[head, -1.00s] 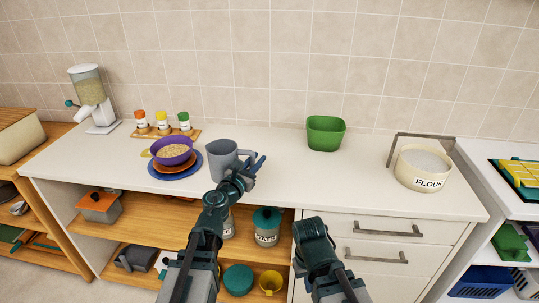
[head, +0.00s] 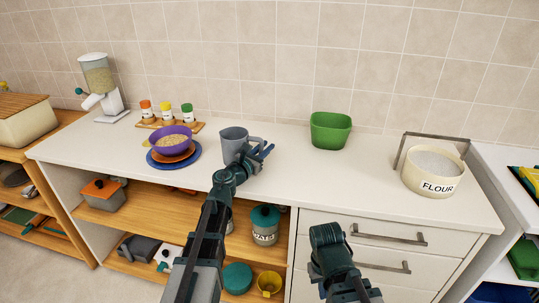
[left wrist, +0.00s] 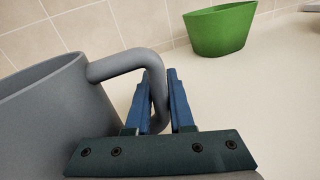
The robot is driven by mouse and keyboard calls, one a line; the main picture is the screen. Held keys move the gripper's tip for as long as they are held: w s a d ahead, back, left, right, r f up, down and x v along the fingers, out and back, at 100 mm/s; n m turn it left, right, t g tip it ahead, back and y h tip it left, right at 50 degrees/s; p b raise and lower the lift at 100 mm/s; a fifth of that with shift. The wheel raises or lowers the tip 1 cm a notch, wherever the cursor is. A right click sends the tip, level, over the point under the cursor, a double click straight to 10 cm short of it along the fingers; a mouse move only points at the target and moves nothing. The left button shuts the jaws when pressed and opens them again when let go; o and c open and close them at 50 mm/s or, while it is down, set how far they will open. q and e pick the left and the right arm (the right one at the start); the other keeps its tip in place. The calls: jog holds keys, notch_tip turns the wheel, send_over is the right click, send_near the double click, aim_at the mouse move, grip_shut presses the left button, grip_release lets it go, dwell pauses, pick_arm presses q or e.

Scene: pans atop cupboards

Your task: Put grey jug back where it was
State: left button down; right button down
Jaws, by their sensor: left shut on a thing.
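The grey jug (head: 233,147) is upright at the worktop, just right of the purple bowl and its plates, with a small gap between. I cannot tell whether its base touches the worktop. My left gripper (head: 264,151) is shut on the jug's handle, which is on the jug's right side. In the left wrist view the handle (left wrist: 118,62) passes between the blue fingers (left wrist: 165,100), and the grey jug body fills the left. My right arm shows at the bottom of the head view, but its gripper is not seen.
The purple bowl (head: 171,141) of food sits on stacked plates (head: 157,160). Spice jars (head: 166,112) stand behind it. A green container (head: 330,130) is at the back, and a flour tub (head: 434,172) at the right. The worktop (head: 300,175) between jug and flour tub is clear.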

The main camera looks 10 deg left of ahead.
pick_arm(q)
jog(key=shift+f, duration=0.2)
jog(key=shift+r, duration=0.1)
jog(key=c, duration=1.2)
grip_release()
jog(key=shift+f, duration=0.2)
jog(key=shift+c, duration=0.2)
jog(key=o, duration=0.5)
jog(key=shift+c, duration=0.2)
jog(key=shift+r, duration=0.1)
jog(key=shift+r+p, duration=0.25)
jog(key=shift+p, duration=0.05)
jog(key=v, duration=1.2)
jog(key=shift+s+f, duration=0.1)
jog(key=shift+f, duration=0.05)
